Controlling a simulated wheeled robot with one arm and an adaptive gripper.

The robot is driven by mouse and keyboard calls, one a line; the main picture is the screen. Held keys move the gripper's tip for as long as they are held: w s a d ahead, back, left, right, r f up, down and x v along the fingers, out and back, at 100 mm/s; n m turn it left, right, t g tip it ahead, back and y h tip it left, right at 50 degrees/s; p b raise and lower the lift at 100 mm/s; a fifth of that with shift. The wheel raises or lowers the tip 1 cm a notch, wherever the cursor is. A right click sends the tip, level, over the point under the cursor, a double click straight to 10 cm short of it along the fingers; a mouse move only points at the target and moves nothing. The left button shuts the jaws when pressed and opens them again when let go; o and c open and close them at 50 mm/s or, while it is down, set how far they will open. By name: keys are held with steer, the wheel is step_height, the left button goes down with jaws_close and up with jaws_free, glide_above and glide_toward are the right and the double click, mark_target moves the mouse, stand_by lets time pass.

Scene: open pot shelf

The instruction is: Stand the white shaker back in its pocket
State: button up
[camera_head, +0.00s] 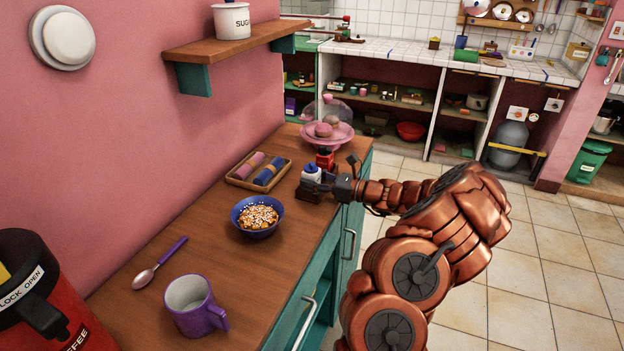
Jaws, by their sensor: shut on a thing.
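The white shaker (311,176), small and pale with a bluish tint at its lower part, is at the far right edge of the wooden counter. My gripper (322,184) reaches in from the right and is shut on it. The shaker looks upright. A small dark holder (308,195) sits right below and beside it, and a red shaker-like piece (325,160) stands just behind. The fingers and the holder overlap, so I cannot tell whether the white shaker's base is inside a pocket or above it. The pockets themselves are hidden.
A tray with rolled napkins (236,181) lies left of the holder, and a pink cake stand (328,137) stands behind. A blue bowl (257,216), a purple mug (194,306) and a spoon (160,262) are nearer. A wall shelf (232,43) hangs above. Bare counter lies between bowl and mug.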

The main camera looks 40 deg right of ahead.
steer(key=shift+f, duration=0.15)
steer(key=o, duration=1.3)
steer(key=shift+o, duration=0.2)
steer(key=v, duration=1.2)
